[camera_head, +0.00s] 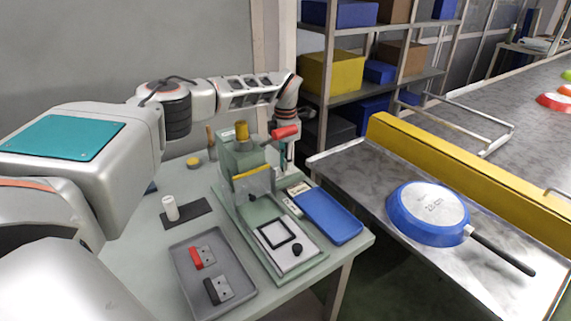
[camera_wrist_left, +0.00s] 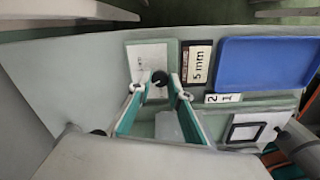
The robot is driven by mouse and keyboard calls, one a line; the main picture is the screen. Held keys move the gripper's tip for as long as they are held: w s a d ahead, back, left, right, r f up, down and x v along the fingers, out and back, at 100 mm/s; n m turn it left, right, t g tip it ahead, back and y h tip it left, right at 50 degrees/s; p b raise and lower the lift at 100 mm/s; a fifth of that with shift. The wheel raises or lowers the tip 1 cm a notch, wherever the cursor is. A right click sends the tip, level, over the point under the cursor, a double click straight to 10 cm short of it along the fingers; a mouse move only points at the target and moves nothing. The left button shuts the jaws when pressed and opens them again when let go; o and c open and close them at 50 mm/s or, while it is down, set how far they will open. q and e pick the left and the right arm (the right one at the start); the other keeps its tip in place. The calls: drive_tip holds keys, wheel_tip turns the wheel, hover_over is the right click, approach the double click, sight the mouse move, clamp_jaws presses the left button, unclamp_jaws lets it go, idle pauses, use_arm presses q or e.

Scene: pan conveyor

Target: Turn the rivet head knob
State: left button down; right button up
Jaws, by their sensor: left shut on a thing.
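The rivet head knob (camera_wrist_left: 157,80) shows in the left wrist view as a small dark knob on a white plate (camera_wrist_left: 146,58). My left gripper (camera_wrist_left: 160,92) has its two teal fingers on either side of the knob and is shut on it. In the head view my left arm reaches across behind the green press (camera_head: 243,155), and its gripper (camera_head: 285,166) points down at the press's far right side. The knob is hidden there, and its turn angle cannot be told. My right gripper is not in view.
A "5 mm" sign (camera_wrist_left: 199,64) and blue tray (camera_wrist_left: 268,62) lie beside the knob's plate. The press has a red-handled lever (camera_head: 285,132) close to my left arm. A grey tray (camera_head: 186,255) stands in front. A blue pan (camera_head: 427,212) lies on the conveyor.

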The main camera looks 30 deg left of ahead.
use_arm(q)
drive_tip(key=m+p, duration=0.2)
drive_tip(key=m, duration=0.1)
drive_tip(key=shift+r, duration=0.2)
drive_tip(key=m+p, duration=0.2)
drive_tip(key=m, duration=0.1)
drive_tip(key=shift+m+p, duration=0.3)
drive_tip(key=shift+m, duration=0.1)
drive_tip(key=m+p, duration=0.1)
drive_tip(key=m, duration=0.2)
drive_tip(key=shift+f+m, duration=0.15)
drive_tip(key=shift+m, duration=0.25)
drive_tip(key=shift+m+p, duration=0.45)
drive_tip(key=shift+m, duration=0.45)
drive_tip(key=c, duration=1.9)
unclamp_jaws()
